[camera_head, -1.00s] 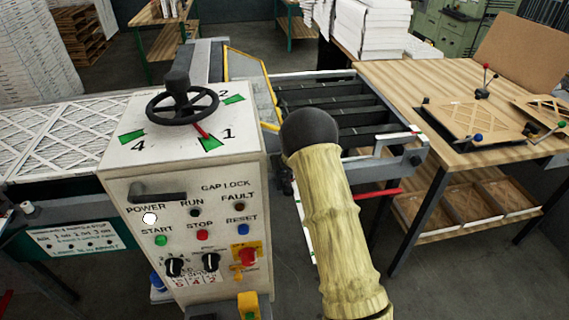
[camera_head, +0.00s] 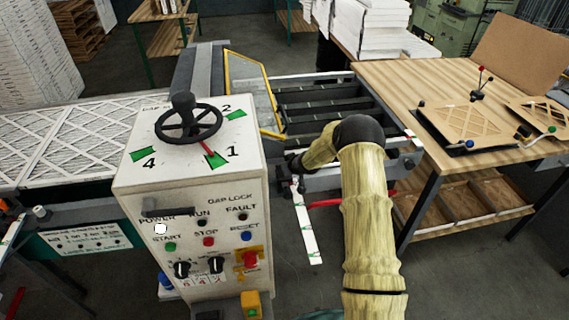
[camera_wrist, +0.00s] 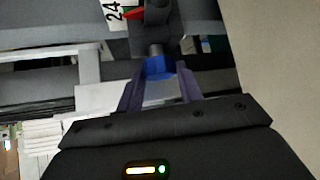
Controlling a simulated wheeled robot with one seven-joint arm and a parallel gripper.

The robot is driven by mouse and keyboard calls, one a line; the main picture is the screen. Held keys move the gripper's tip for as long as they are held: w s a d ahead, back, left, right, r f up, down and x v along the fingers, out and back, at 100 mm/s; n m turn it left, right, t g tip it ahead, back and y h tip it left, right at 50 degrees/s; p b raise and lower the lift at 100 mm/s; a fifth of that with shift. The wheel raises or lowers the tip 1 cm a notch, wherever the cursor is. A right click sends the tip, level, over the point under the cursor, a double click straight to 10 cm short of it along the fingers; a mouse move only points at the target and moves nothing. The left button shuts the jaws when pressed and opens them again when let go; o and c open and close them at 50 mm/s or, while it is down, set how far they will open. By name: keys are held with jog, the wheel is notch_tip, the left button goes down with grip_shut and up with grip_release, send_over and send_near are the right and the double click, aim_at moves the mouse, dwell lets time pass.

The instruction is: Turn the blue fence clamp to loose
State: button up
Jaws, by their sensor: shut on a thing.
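The blue fence clamp (camera_wrist: 158,68) shows in the wrist view as a blue piece on a dark grey shaft, just below a white scale plate marked 24 with a red pointer (camera_wrist: 134,13). My gripper (camera_wrist: 160,82) is shut on the blue clamp, with one dark purple finger on each side of it. The fingers hide part of the clamp, and I cannot tell which position it is turned to.
The control box (camera_head: 190,190), with a black handwheel (camera_head: 188,122) on top, stands close to my arm. A white graduated strip (camera_head: 308,228) and a red bar (camera_head: 325,203) are beside the arm. A wooden table (camera_head: 400,85) stands at the right.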

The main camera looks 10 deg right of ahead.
jog(key=shift+w+d+r+n+y+p, duration=0.2)
jog(key=shift+n+y+p, duration=0.25)
jog(key=shift+p, duration=0.25)
jog(key=shift+s+a, duration=0.1)
jog(key=shift+a, duration=0.1)
jog(key=shift+d+f+n+g+y, duration=0.35)
jog(key=shift+n+g+y, duration=0.25)
jog(key=shift+n, duration=0.45)
jog(key=n+b, duration=0.1)
jog(key=b, duration=0.1)
jog(key=n+g+y+b, duration=0.1)
jog(key=b, duration=0.2)
jog(key=shift+f, duration=0.25)
jog(key=n+g+y+b, duration=0.1)
jog(key=n+b, duration=0.1)
jog(key=b, duration=0.3)
jog(key=shift+y, duration=0.25)
jog(key=b, duration=0.1)
jog(key=n+g+b, duration=0.1)
jog(key=n+b, duration=0.1)
jog(key=shift+w+r+g+y, duration=0.25)
jog(key=shift+g+y, duration=0.05)
jog(key=shift+n+g, duration=0.3)
jog(key=shift+n, duration=0.3)
jog(key=shift+d+n+g+y+b, duration=0.1)
jog(key=shift+n+g+y+b, duration=0.3)
jog(key=shift+n+g, duration=0.7)
